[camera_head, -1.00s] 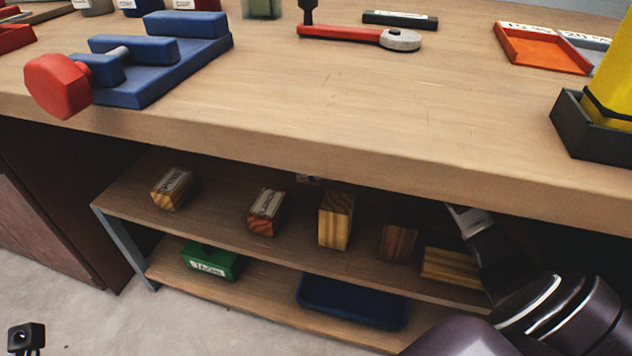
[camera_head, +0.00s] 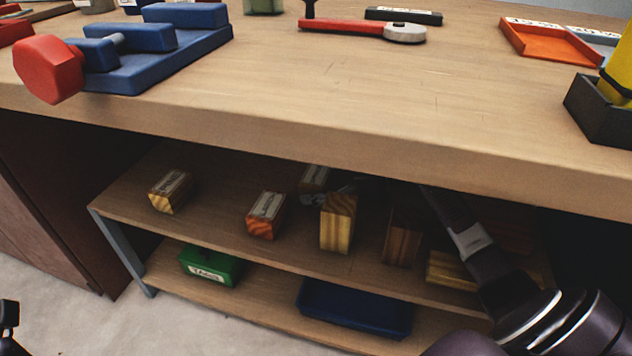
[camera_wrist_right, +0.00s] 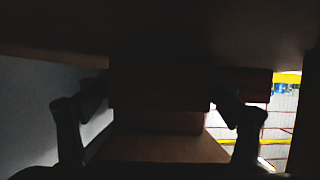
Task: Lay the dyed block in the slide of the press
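The blue press (camera_head: 165,55) with a red knob (camera_head: 48,70) stands on the bench top at the left; its slide is the gap between blue parts. Several wooden blocks stand on the upper shelf below: a labelled yellowish one (camera_head: 170,190), a labelled reddish one (camera_head: 266,214), a labelled one farther back (camera_head: 314,178), a plain light one (camera_head: 338,222) and a brown one (camera_head: 402,236). I cannot tell which is dyed.
The bench's front edge (camera_head: 330,150) overhangs the shelf and my right forearm. A striped yellow block (camera_head: 452,270) lies near my arm. A green box (camera_head: 210,266) and a blue tray (camera_head: 355,306) are on the lower shelf. A red-handled ratchet (camera_head: 350,28) lies on the bench.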

